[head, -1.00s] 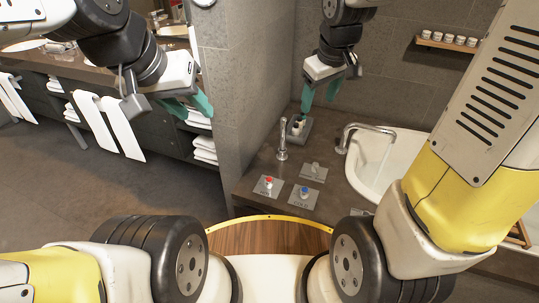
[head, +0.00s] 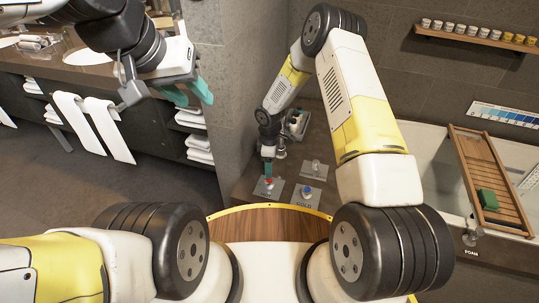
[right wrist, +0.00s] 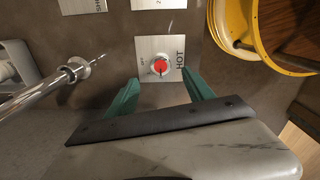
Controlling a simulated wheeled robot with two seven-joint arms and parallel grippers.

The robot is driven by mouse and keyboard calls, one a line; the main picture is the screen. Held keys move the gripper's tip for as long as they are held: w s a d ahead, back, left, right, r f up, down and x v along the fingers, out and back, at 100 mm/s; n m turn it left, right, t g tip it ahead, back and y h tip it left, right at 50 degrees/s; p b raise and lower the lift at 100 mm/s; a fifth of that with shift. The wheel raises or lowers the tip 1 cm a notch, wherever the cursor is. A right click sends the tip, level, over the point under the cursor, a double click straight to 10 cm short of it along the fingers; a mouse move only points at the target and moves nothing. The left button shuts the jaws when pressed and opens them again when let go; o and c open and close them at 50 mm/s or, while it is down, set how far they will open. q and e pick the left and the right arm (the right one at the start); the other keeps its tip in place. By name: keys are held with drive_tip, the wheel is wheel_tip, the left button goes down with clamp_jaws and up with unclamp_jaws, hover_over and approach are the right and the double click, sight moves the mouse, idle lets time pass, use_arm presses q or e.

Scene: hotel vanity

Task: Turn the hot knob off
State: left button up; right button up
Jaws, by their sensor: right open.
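The hot knob (right wrist: 160,67) has a red cap and a white pointer, on a square metal plate (right wrist: 177,46) marked HOT. In the head view the red knob (head: 268,181) sits on the counter by the tub, partly hidden. My right gripper (right wrist: 160,92) is open, its teal fingers spread on either side just short of the knob, apparently not touching it. In the head view my right gripper (head: 268,168) is right above the knob. My left gripper (head: 188,92) is open and empty, raised at the upper left, away from the knobs.
A blue-capped knob (head: 306,190) on a COLD plate and a grey knob (head: 316,165) on another plate stand close by. A metal spout (right wrist: 85,72) rises beside the hot plate. The tub (head: 430,145) with a wooden rack (head: 485,185) lies to the right.

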sight(269, 183)
wheel_tip(269, 183, down, 8)
drive_tip(key=shift+r, duration=0.15)
idle(0.3)
clamp_jaws()
